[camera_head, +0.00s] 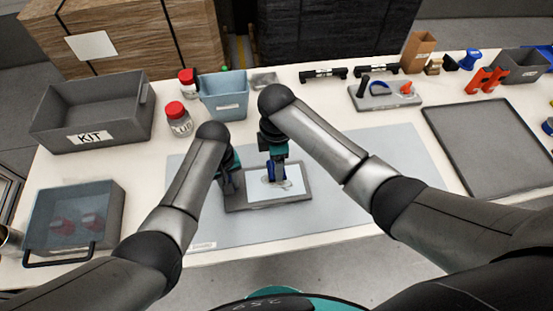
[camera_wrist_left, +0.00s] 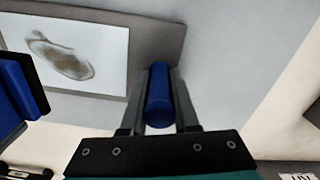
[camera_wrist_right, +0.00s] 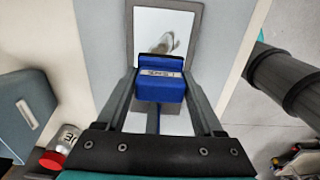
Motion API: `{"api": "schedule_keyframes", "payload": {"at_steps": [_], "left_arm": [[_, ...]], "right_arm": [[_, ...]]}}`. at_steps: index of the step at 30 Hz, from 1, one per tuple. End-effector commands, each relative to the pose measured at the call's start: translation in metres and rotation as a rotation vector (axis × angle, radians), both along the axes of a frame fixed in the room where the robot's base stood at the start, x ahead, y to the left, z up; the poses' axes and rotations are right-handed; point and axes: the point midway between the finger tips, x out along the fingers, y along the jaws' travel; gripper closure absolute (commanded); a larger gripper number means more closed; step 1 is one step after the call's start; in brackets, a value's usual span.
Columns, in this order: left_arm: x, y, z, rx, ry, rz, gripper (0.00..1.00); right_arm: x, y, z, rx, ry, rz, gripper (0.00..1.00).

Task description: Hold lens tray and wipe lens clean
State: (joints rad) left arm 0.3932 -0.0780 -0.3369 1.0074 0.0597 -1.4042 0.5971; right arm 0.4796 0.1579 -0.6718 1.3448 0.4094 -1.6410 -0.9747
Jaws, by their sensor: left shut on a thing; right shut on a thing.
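The grey lens tray (camera_head: 303,198) lies on the pale mat and carries a white lens panel (camera_head: 293,176) with a brownish smudge, clear in the left wrist view (camera_wrist_left: 62,58). My left gripper (camera_head: 230,184) is at the tray's left edge. It is shut on a blue cylindrical handle (camera_wrist_left: 158,98) beside the tray. My right gripper (camera_head: 273,173) is over the lens, shut on a blue wiping block (camera_wrist_right: 160,88) with a label. The smudge (camera_wrist_right: 167,42) shows beyond the block in the right wrist view. I cannot tell whether the block touches the lens.
A blue-grey bin (camera_head: 224,98) and red-lidded jars (camera_head: 178,122) stand behind the tray. A KIT bin (camera_head: 93,112) and a clear-lidded box (camera_head: 74,215) are at left. A grey flat tray (camera_head: 490,148) lies at right. The mat (camera_head: 380,160) is clear to the right.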

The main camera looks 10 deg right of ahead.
Motion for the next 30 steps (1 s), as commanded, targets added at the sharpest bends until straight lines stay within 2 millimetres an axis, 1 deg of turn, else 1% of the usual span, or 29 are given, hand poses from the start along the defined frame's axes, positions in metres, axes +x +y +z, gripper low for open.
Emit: {"api": "schedule_keyframes", "payload": {"at_steps": [30], "left_arm": [[0.0,0.0,0.0,0.001,0.0,0.0,1.0]], "right_arm": [[0.0,0.0,-0.03,0.0,0.0,0.0,0.76]]}}
